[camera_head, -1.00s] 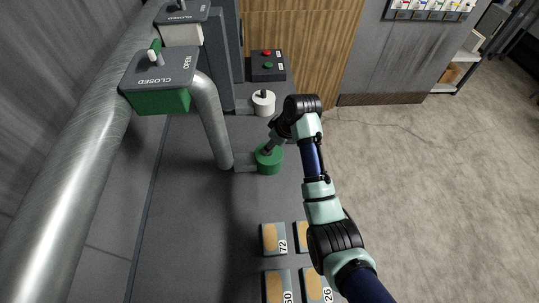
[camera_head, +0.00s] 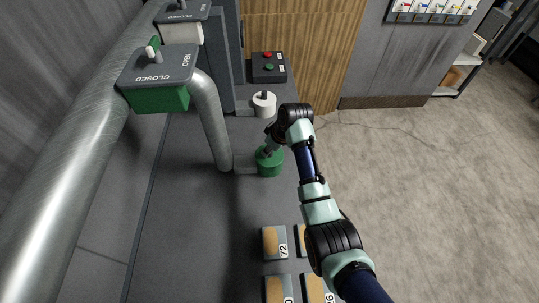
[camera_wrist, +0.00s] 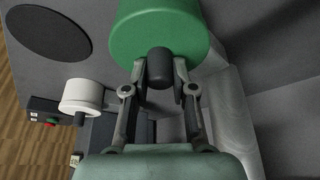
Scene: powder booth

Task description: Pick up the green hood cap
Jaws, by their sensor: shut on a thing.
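The green hood cap (camera_head: 270,163) is a short green cylinder with a dark knob on top. It stands on the grey bench beside the foot of a metal duct pipe. In the wrist view the green cap (camera_wrist: 158,30) fills the top middle, with its dark knob (camera_wrist: 160,62) between my fingers. My gripper (camera_head: 268,150) is at the top of the cap. In the wrist view my gripper (camera_wrist: 160,80) is shut on the knob, one finger on each side. The underside of the cap is hidden, so I cannot tell whether it is clear of the bench.
A white cap (camera_head: 264,104) with a dark knob stands behind the green one. A dark button box (camera_head: 268,67) is farther back. A metal pipe (camera_head: 214,125) rises close on the left. Sample panels (camera_head: 275,242) lie in front. The concrete floor on the right is open.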

